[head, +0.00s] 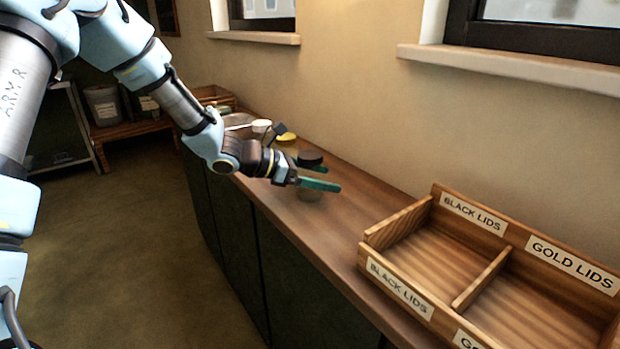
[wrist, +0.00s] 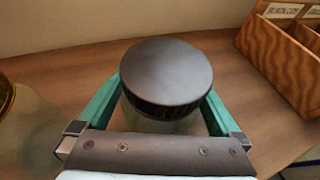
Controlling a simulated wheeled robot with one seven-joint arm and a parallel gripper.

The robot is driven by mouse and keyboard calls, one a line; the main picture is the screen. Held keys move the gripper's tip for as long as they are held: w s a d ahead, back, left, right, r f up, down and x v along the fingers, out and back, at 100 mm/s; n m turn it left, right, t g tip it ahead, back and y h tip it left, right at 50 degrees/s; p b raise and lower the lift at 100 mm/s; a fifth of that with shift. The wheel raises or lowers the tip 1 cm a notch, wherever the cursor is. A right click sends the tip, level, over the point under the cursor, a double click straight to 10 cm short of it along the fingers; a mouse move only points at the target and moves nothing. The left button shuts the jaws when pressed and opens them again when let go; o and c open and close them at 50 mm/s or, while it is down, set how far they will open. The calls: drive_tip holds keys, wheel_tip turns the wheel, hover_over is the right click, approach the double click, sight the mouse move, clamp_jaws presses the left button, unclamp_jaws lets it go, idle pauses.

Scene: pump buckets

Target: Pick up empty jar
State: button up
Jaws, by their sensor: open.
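A jar with a black lid (head: 310,158) stands upright on the wooden counter. Its lid fills the middle of the wrist view (wrist: 167,75), and only a little clear glass shows below it. My gripper (head: 332,178) is open, with its green fingers level and low over the counter. In the wrist view the fingers lie on either side of the jar, just below the lid; I cannot tell whether they touch the glass. The jar's contents are mostly hidden.
A gold-lidded jar (wrist: 6,95) stands close on the left in the wrist view. A white lid (head: 261,126) shows farther back. A wooden divided tray (head: 403,222) labelled for black and gold lids sits at the right. Counter between jar and tray is clear.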

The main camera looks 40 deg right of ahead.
drive_tip(key=c, duration=1.3)
drive_tip(key=shift+c, duration=0.5)
drive_tip(key=shift+r, duration=0.15)
